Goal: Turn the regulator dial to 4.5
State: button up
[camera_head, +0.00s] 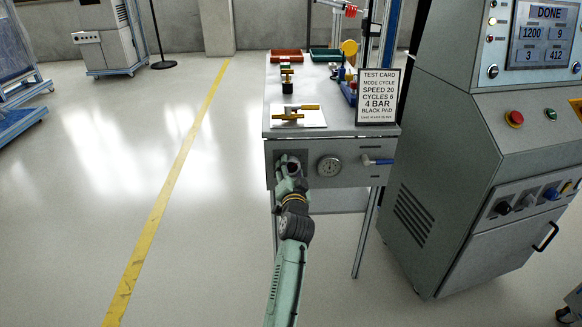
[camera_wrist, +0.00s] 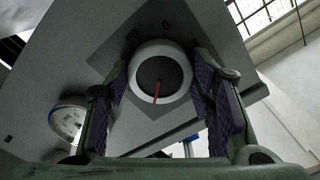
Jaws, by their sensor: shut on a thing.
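The regulator dial (camera_wrist: 160,62) is a round knob with a white rim, a dark face and a red pointer line. It sits on a dark square plate on the grey panel. In the wrist view the pointer runs toward the bottom of the picture; the scale marks are too dim to read surely. My gripper (camera_wrist: 161,74) has one finger on each side of the dial and is shut on it. In the head view my gripper (camera_head: 290,170) reaches the panel's left part and covers much of the dial (camera_head: 293,167).
A round gauge (camera_head: 329,167) is right of the dial; its reading is too small to tell. A blue-handled valve (camera_head: 378,161) is further right. A test card (camera_head: 377,97) reading "4 BAR" stands on the bench (camera_head: 340,118). A grey console (camera_head: 452,150) stands at right.

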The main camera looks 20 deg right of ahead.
jog(key=shift+r+m+p, duration=0.15)
jog(key=shift+m+p, duration=0.5)
jog(key=shift+m, duration=0.95)
jog(key=o, duration=1.2)
jog(key=shift+c, duration=0.2)
jog(key=v, duration=1.2)
jog(key=shift+a, duration=0.1)
